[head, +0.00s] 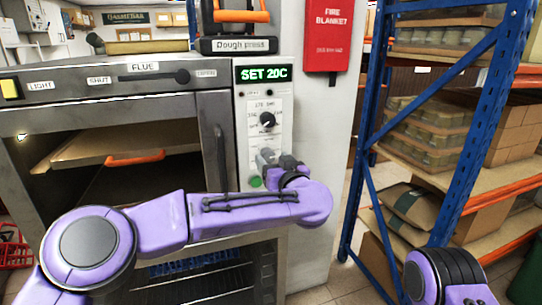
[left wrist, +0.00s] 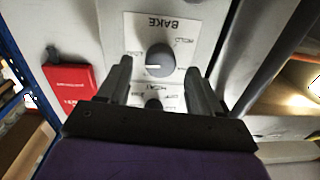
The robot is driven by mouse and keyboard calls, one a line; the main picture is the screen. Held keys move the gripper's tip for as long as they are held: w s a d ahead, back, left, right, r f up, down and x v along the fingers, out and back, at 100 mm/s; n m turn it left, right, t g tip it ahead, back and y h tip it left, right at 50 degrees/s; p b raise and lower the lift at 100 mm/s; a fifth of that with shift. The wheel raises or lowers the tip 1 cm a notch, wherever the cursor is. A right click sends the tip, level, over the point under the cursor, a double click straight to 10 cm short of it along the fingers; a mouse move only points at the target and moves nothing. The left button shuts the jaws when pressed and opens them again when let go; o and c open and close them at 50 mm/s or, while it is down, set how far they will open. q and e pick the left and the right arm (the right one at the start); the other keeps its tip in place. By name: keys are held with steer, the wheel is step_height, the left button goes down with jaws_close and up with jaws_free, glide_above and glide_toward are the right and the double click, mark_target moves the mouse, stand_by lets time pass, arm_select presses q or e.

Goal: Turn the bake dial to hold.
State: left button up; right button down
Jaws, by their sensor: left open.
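The bake dial (left wrist: 160,58) is a dark round knob with a white pointer line on a white label marked BAKE, upside down in the left wrist view. Its pointer is towards the left of that picture; the word HOLD is at its upper right. My left gripper (left wrist: 158,68) is open, with a finger on each side of the dial; I cannot tell whether they touch it. In the head view my left gripper (head: 267,160) is at the lower control panel (head: 282,130) and hides the bake dial.
The oven door handle (head: 220,155) is left of the panel. A red fire blanket box (head: 327,35) and blue shelving (head: 480,120) are to the right.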

arm_select(q)
steer(key=shift+x, duration=0.85)
steer(key=shift+c, duration=0.3)
steer(key=c, duration=1)
